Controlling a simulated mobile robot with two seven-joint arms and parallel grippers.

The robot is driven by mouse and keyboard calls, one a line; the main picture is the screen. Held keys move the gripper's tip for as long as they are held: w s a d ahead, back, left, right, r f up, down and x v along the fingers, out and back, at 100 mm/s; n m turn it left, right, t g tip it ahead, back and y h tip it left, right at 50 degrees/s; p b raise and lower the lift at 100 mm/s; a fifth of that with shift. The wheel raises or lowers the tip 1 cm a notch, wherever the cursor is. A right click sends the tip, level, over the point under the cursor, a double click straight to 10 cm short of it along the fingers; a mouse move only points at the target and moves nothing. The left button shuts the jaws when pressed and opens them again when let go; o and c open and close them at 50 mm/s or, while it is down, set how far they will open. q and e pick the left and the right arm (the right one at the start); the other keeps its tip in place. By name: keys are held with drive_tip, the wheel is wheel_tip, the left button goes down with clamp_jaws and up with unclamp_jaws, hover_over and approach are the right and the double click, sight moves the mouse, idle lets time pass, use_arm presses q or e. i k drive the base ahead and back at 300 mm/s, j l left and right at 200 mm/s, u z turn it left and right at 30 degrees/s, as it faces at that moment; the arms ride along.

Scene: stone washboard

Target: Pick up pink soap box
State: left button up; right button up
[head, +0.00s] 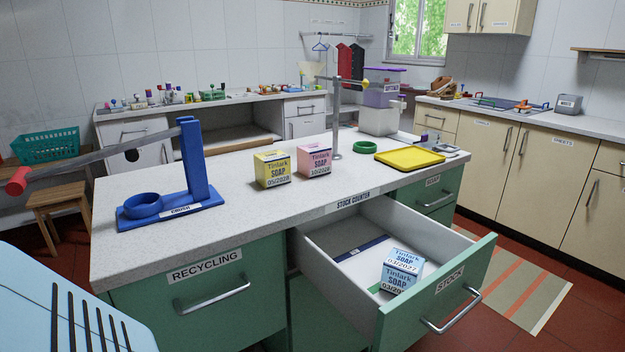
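The pink soap box (314,161) stands upright on the white-speckled counter (235,205), with a label reading "Tintark SOAP 10/2028". A yellow soap box (272,169) stands just to its left, with a small gap between them. Neither of my grippers shows in the head view.
A blue crusher (194,170) with a long lever stands at the counter's left. A metal post (337,120), a green ring (365,147) and a yellow tray (409,158) are right of the pink box. The stock drawer (432,308) is open below, holding blue soap boxes (401,272).

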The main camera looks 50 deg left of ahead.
sight(314, 159)
drive_tip(key=i+l, duration=0.15)
drive_tip(key=i, duration=0.15)
drive_tip(key=i+l, duration=0.15)
drive_tip(key=i+u, duration=0.15)
drive_tip(key=u, duration=1.7)
